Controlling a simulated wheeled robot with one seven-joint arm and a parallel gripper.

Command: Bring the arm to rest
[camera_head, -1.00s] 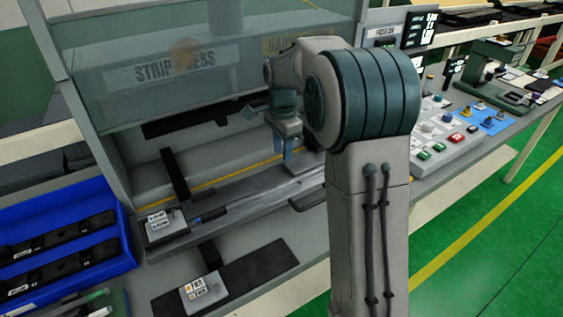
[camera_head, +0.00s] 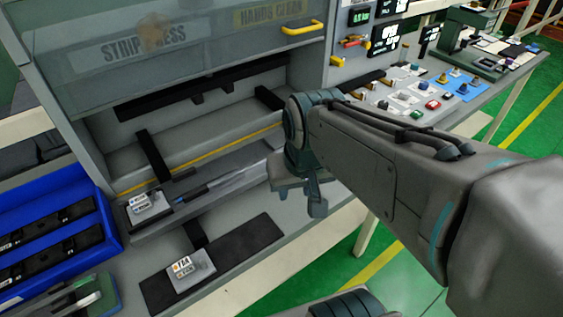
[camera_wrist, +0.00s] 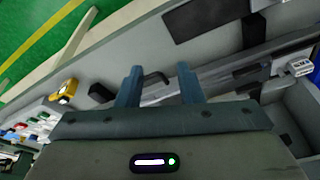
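My arm reaches in from the right of the head view and ends in my gripper (camera_head: 315,199), which hangs near the front edge of the grey bench, to the right of the black mat. In the wrist view my gripper (camera_wrist: 160,82) has its two blue-grey fingers spread well apart. Nothing is between the fingers; the bench and a dark handle show beyond them.
The strip press (camera_head: 160,50) has its clear guard raised, with a yellow handle (camera_head: 302,28). A blue bin (camera_head: 60,235) stands left. A black mat (camera_head: 235,250) with a small labelled block (camera_head: 190,270) lies in front. A control panel (camera_head: 400,95) is at the right. Green floor lies beyond the bench.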

